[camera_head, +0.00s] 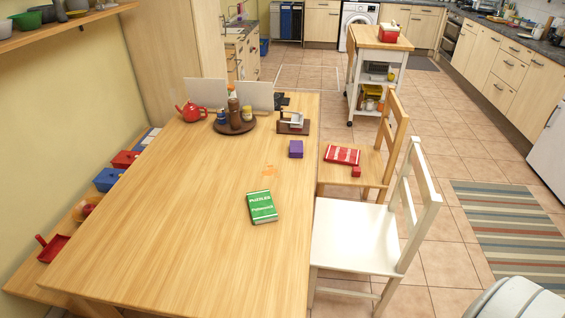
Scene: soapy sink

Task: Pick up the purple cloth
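A small purple item (296,149), which looks like a folded cloth or a small block, lies near the right edge of the wooden table (170,215). It is too small to tell its material. It sits just in front of a dark stand with a white dish (294,122). Neither of my grippers is in view.
A round tray (234,128) with jars and a red teapot (191,111) stand at the back. A wooden chair (370,165) and a white chair (355,238) stand along the right side.

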